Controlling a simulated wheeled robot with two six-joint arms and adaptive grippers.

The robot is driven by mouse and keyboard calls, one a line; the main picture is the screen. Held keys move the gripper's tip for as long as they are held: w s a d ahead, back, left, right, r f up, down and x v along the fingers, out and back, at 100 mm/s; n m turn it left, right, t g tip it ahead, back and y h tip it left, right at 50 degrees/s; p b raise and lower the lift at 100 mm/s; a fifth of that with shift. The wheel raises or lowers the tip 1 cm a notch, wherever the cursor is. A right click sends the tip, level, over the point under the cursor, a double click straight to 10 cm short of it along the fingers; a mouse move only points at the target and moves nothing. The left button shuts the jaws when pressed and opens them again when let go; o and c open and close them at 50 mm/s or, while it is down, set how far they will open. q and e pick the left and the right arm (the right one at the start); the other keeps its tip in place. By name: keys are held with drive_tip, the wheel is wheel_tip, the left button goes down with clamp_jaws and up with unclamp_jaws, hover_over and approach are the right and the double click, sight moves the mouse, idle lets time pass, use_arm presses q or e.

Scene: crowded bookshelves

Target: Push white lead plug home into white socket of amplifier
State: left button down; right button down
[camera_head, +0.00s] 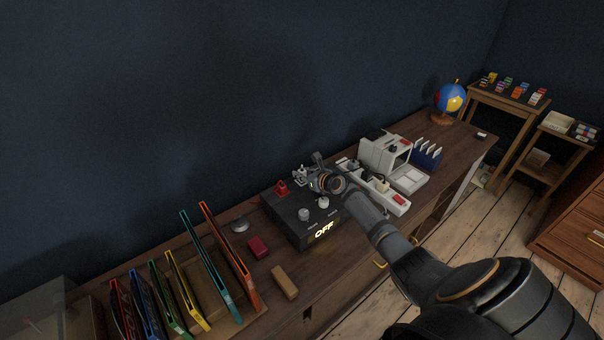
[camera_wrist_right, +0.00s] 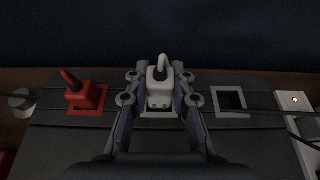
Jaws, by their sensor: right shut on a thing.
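The amplifier (camera_head: 290,221) is a black box on the dark wooden bench, with "OFF" lit on its front. My right gripper (camera_head: 314,181) is over its back part. In the right wrist view, my right gripper (camera_wrist_right: 159,100) is shut on the white lead plug (camera_wrist_right: 158,88), whose pale cable loops up from its top. The white socket (camera_wrist_right: 148,115) shows as a pale frame directly below the plug, mostly covered by plug and fingers. How deep the plug sits cannot be told. My left gripper is not in view.
A red plug (camera_wrist_right: 86,96) stands in a red-framed socket to the left. A grey-framed socket (camera_wrist_right: 231,101) to the right is empty. A white power strip (camera_head: 397,204) lies right of the amplifier. Upright coloured frames (camera_head: 206,262) stand at the bench's left.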

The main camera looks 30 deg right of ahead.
drive_tip(key=shift+p, duration=0.45)
idle(0.7)
drive_tip(key=shift+f+b, duration=0.75)
drive_tip(key=shift+f, duration=0.1)
drive_tip(key=c, duration=1.5)
unclamp_jaws()
drive_tip(key=o, duration=0.4)
drive_tip(key=shift+s, duration=0.1)
drive_tip(key=shift+s+f, duration=0.1)
drive_tip(key=shift+s, duration=0.1)
drive_tip(key=v, duration=0.6)
drive_tip(key=shift+s+d+r, duration=0.15)
drive_tip(key=shift+d+r, duration=0.05)
drive_tip(key=shift+r, duration=0.05)
drive_tip(key=shift+s+a+r, duration=0.15)
drive_tip(key=shift+s+r, duration=0.1)
